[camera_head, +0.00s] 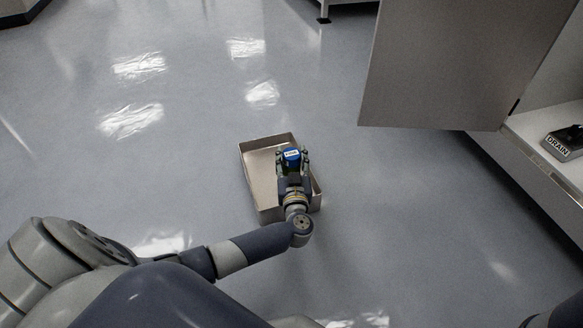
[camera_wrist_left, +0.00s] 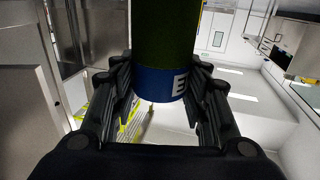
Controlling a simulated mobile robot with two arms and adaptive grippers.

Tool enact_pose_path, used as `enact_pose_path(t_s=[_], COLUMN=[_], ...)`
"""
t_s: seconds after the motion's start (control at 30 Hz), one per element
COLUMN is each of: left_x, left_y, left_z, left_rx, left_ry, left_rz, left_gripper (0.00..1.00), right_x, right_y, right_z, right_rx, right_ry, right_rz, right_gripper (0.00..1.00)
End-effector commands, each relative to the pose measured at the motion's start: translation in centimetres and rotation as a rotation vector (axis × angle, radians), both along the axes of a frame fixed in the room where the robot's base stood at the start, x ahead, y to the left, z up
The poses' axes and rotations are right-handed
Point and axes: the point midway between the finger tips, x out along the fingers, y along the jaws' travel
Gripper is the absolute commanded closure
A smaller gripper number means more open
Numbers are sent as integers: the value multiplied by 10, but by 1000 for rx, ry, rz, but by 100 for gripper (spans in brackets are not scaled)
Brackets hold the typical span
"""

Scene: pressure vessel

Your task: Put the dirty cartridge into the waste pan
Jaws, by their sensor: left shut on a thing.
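The dirty cartridge (camera_head: 291,154) shows its blue end with a white label in the head view. In the left wrist view the cartridge (camera_wrist_left: 165,40) is a dark green cylinder with a blue band and part of a white letter. My left gripper (camera_head: 292,160) is shut on it, with one finger on each side. The waste pan (camera_head: 246,163) is a shallow, open beige box. The gripper and cartridge appear over its right part; the exact height above its floor is hard to tell. My right gripper is not in view.
A grey cabinet door (camera_head: 440,65) stands open at the upper right. Beside it is a light shelf (camera_head: 535,135) carrying a dark block marked DRAIN (camera_head: 567,142). The shiny grey floor (camera_head: 190,130) around the pan is clear.

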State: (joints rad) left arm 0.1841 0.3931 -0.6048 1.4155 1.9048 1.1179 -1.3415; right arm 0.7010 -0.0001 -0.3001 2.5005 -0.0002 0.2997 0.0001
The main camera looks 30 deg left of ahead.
Motion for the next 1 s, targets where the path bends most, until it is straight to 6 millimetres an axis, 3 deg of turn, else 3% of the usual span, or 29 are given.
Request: enact_pose_path(t_s=[0.03, 0.2, 0.67, 0.7, 0.73, 0.77, 1.0], left_x=[0, 1, 0, 0, 0, 0, 0], left_y=[0, 0, 0, 0, 0, 0, 0], left_z=[-11, -26, -30, -30, -30, -30, -30], left_rx=[1, 3, 1, 0, 1, 1, 1], left_ry=[0, -2, 1, 0, 1, 1, 1], left_rz=[-1, -1, 0, 0, 0, 0, 0], left_gripper=[99, 99, 99, 49, 42, 38, 38], right_x=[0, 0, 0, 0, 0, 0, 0], right_y=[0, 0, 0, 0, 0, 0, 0], right_z=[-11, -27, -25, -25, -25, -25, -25], right_rx=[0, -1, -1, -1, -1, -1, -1], right_ry=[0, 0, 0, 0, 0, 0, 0], right_rz=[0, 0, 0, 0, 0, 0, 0], right_gripper=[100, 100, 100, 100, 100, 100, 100])
